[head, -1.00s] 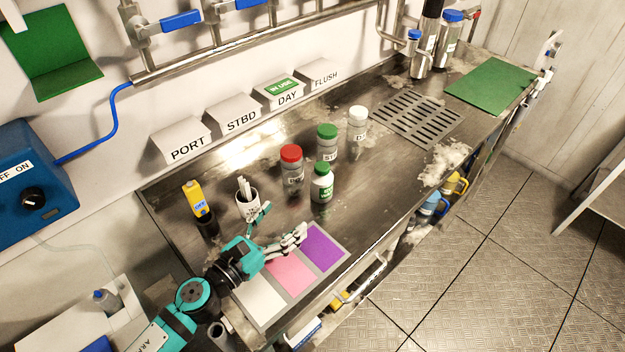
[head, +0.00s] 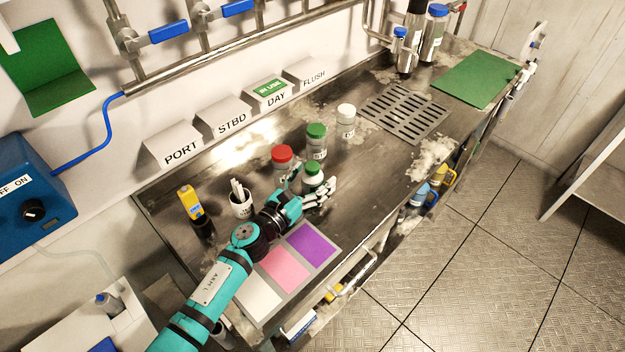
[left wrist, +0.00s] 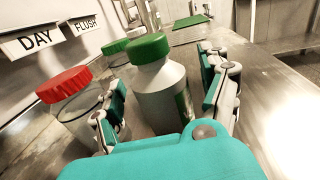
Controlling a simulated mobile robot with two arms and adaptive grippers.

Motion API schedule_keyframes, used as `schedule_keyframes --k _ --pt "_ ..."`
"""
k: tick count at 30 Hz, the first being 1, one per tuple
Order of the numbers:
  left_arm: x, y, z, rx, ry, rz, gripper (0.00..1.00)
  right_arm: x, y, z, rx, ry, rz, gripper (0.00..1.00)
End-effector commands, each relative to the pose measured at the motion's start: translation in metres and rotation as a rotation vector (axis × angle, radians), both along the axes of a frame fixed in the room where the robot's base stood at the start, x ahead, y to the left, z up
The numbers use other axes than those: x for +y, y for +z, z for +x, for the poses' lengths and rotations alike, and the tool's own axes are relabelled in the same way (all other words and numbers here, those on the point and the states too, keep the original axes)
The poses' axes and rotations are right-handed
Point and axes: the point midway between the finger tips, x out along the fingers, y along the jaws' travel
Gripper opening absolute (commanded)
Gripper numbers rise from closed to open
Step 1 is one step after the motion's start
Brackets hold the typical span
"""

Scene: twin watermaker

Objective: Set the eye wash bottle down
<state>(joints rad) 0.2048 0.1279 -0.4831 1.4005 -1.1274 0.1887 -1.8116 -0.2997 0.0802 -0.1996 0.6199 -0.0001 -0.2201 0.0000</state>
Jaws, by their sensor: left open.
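The eye wash bottle (head: 313,174), white with a green cap and a green label, stands upright on the metal counter (head: 375,172). In the left wrist view the bottle (left wrist: 165,95) stands between the fingers of my left gripper (left wrist: 165,92), and a gap shows on each side of it. In the head view my left gripper (head: 312,187) is open around the bottle and hides its lower part. My right gripper is in neither view.
A red-capped jar (head: 282,158) stands close to the left of the bottle, also in the left wrist view (left wrist: 75,105). Behind are a green-capped jar (head: 316,140) and a white-capped jar (head: 346,122). A color-patch mat (head: 287,247) lies under my arm. Counter to the right is clear.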

Motion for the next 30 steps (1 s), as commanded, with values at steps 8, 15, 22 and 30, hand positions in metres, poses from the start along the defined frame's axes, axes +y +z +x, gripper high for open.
schedule_keyframes --k 8,15,22,30 --pt "-0.0014 -0.0007 0.0021 0.001 0.0 0.001 0.77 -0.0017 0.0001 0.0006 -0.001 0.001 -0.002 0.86" --pt "-0.0013 -0.0006 0.0019 0.001 0.0 0.001 0.46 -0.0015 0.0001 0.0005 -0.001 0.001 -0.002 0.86" --pt "-0.0012 -0.0006 0.0018 0.001 0.0 0.001 0.15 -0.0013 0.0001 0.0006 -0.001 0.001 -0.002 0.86" --pt "-0.0013 0.0008 0.0021 -0.001 0.0 -0.001 0.03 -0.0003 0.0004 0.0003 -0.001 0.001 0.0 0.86"
